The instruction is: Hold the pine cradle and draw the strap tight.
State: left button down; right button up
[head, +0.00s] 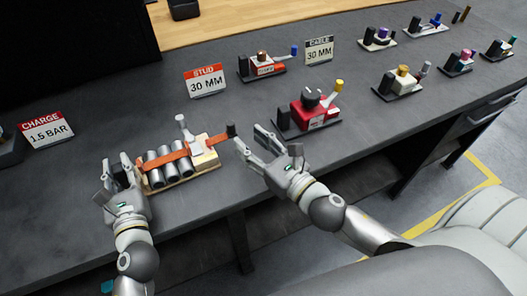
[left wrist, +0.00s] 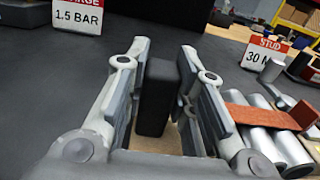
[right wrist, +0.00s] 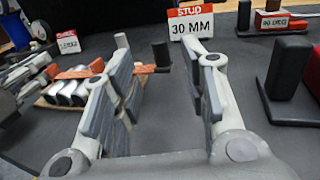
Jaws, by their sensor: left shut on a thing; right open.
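The pine cradle (head: 207,160) stands on the grey bench and holds several metal cylinders (head: 153,172) side by side. The orange strap (head: 177,155) lies across them and runs right to a dark end tab (head: 231,130). A pale lever (head: 183,124) rises behind the cradle. My left gripper (head: 117,166) is shut on the black block (left wrist: 156,100) at the cradle's left end. My right gripper (head: 248,138) is open and empty, just right of the tab; in the right wrist view the tab (right wrist: 161,54) shows beyond its fingers, apart from them.
A red valve unit (head: 312,112) stands close to the right of my right gripper. STUD (head: 207,82) and CHARGE (head: 46,131) signs stand behind and left. Several more units, such as one with a yellow knob (head: 402,80), stand further right. The bench front is clear.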

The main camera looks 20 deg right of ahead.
pick_arm(q)
jog(key=shift+f, duration=0.2)
pick_arm(e)
jog(key=shift+v, duration=1.8)
pick_arm(q)
jog(key=c, duration=1.1)
grip_release()
jog(key=shift+c, duration=0.2)
pick_arm(e)
jog(key=shift+w, duration=0.1)
pick_arm(q)
jog(key=shift+r, duration=0.1)
